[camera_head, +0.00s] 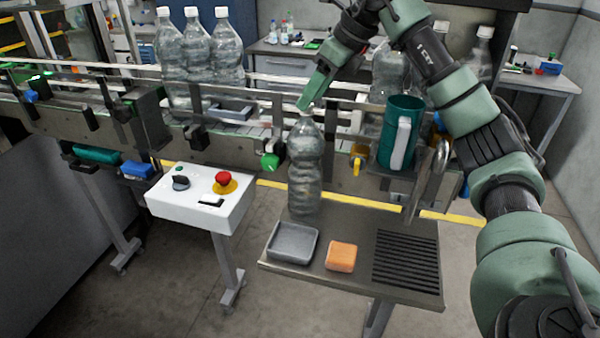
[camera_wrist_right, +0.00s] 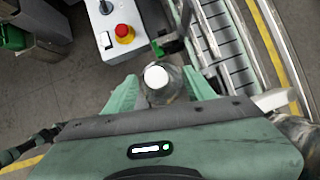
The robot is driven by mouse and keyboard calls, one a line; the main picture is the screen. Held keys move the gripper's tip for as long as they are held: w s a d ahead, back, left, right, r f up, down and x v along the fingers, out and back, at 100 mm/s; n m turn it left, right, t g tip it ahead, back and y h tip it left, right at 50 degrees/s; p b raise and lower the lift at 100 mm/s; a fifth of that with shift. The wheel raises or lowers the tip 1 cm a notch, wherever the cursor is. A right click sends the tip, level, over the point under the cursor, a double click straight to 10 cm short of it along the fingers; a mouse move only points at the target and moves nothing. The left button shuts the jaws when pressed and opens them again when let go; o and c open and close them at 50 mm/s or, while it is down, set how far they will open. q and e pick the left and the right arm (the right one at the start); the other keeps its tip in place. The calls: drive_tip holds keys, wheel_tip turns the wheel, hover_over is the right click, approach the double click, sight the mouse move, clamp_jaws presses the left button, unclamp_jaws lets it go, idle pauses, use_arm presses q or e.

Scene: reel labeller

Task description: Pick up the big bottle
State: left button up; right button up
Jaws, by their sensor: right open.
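The big bottle (camera_head: 305,165) is clear ribbed plastic and stands upright at the back left of a small metal side table (camera_head: 350,275). My right gripper (camera_head: 308,104) is at the bottle's top, and its fingers hide the cap in the head view. In the right wrist view the bottle's white cap (camera_wrist_right: 156,77) shows between the two spread green fingers of the right gripper (camera_wrist_right: 152,92). The gripper is open around the bottle's top, and a gap shows on the left side. My left gripper is not in view.
A grey tray (camera_head: 293,243), an orange sponge (camera_head: 341,257) and a black ribbed drain grid (camera_head: 405,259) are on the table. A green jug (camera_head: 402,133) stands to the right. A conveyor with several bottles (camera_head: 198,60) runs behind. A white control box (camera_head: 196,198) is at left.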

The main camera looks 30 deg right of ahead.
drive_tip(key=shift+s+f, duration=0.2)
drive_tip(key=shift+f, duration=0.05)
drive_tip(key=shift+a+f+p, duration=0.35)
drive_tip(key=shift+f+p, duration=0.4)
drive_tip(key=shift+f, duration=0.1)
drive_tip(key=shift+x, duration=1.1)
drive_tip(key=shift+w+f, duration=0.1)
drive_tip(key=shift+w, duration=0.3)
drive_tip(key=shift+s, duration=0.1)
drive_tip(key=shift+c, duration=0.2)
drive_tip(key=shift+s, duration=0.15)
drive_tip(key=c, duration=0.5)
clamp_jaws()
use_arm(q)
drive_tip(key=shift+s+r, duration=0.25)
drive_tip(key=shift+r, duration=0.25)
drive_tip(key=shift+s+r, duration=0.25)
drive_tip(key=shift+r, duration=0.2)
